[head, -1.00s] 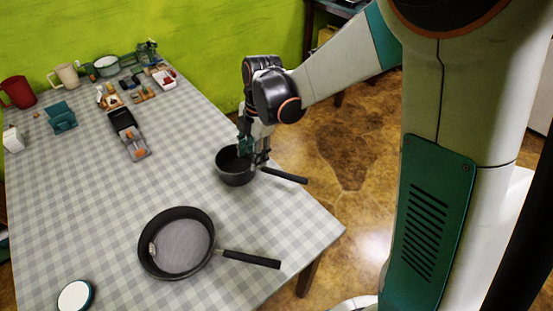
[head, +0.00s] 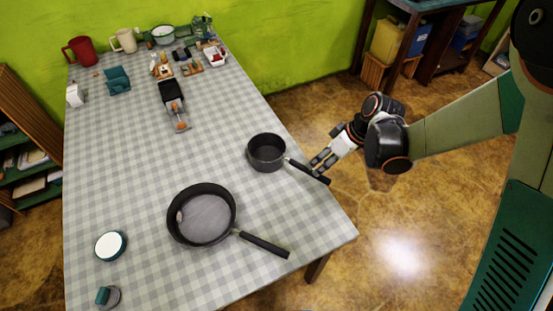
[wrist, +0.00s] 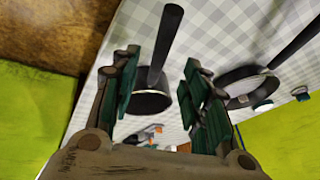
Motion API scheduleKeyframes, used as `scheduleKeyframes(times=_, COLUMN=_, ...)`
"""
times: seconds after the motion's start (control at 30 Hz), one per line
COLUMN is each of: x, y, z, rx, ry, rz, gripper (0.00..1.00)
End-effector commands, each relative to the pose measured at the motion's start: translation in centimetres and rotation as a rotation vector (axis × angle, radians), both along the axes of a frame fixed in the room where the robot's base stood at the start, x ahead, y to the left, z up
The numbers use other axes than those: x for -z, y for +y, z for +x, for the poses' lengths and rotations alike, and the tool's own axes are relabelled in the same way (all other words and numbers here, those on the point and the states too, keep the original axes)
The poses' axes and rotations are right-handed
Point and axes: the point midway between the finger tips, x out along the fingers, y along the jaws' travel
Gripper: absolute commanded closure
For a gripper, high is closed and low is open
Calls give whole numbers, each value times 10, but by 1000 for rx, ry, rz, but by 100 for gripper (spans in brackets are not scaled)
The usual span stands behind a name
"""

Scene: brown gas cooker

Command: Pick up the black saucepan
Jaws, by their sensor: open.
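The black saucepan (head: 267,150) stands upright on the checked tablecloth near the table's right edge. Its long handle (head: 308,172) points right and towards the camera, reaching past the edge. My gripper (head: 318,163) is at the outer part of the handle, beside the table edge. In the wrist view my gripper (wrist: 160,66) is open, and the saucepan (wrist: 147,104) and its handle (wrist: 165,45) appear between the two fingers. I cannot tell whether a finger touches the handle.
A black frying pan (head: 205,220) lies nearer on the table, its handle pointing right. A white round lid-like thing (head: 110,246) is at the near left. A black slicer-like tool (head: 173,105) and several small items stand farther back. The table's left middle is clear.

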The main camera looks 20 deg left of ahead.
Motion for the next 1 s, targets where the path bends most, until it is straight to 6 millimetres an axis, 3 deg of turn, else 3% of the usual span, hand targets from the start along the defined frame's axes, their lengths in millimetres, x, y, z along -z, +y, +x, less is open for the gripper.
scheduleKeyframes(times=0.1, x=17, y=8, z=-1, rx=-2, ry=-1, rz=0, gripper=58)
scheduleKeyframes(times=0.37, x=29, y=14, z=-1, rx=-1, ry=-1, rz=0, gripper=58)
scheduleKeyframes(times=0.7, x=68, y=35, z=-2, rx=-2, ry=-1, rz=-1, gripper=58)
scheduleKeyframes(times=0.97, x=70, y=36, z=-2, rx=-1, ry=0, rz=-1, gripper=58)
scheduleKeyframes(times=1.0, x=70, y=36, z=-2, rx=-1, ry=0, rz=-1, gripper=65)
